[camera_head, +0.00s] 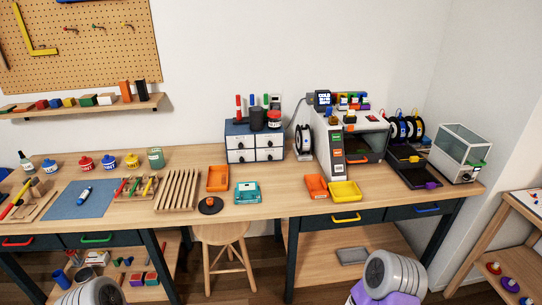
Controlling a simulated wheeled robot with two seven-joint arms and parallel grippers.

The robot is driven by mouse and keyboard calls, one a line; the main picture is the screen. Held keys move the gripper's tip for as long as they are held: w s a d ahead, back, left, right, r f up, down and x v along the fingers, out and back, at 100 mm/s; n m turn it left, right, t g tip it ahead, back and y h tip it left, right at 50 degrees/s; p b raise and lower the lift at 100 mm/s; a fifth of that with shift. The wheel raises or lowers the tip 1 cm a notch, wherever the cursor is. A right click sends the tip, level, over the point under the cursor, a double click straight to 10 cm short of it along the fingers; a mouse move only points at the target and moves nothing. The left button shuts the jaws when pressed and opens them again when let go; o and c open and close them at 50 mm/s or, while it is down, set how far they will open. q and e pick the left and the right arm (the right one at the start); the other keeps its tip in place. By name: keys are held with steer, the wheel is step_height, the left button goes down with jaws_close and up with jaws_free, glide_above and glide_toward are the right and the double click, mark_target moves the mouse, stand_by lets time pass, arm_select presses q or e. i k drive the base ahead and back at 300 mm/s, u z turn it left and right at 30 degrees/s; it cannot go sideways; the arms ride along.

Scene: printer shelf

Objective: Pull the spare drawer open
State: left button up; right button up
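The table has several drawers under its top. A drawer with a yellow handle (346,219) and one with a blue handle (427,210) are at the right. A drawer with a red handle (18,242) and one with a green handle (96,238) are at the left. All look shut. A small cabinet (255,142) on the table has white drawers with dark knobs, also shut; its labels are too small to read. I cannot tell which drawer is the spare one.
A wooden stool (222,236) stands in the gap between the drawer sections. Orange (218,178), teal (247,194) and yellow (345,191) trays sit near the table front. A printer (340,140) stands right of the cabinet, a clear-sided box (458,152) at far right.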

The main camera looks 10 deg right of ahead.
mark_target(269, 154)
steer(key=z, duration=2.15)
steer(key=i, duration=1.9)
steer(key=u, duration=3.25)
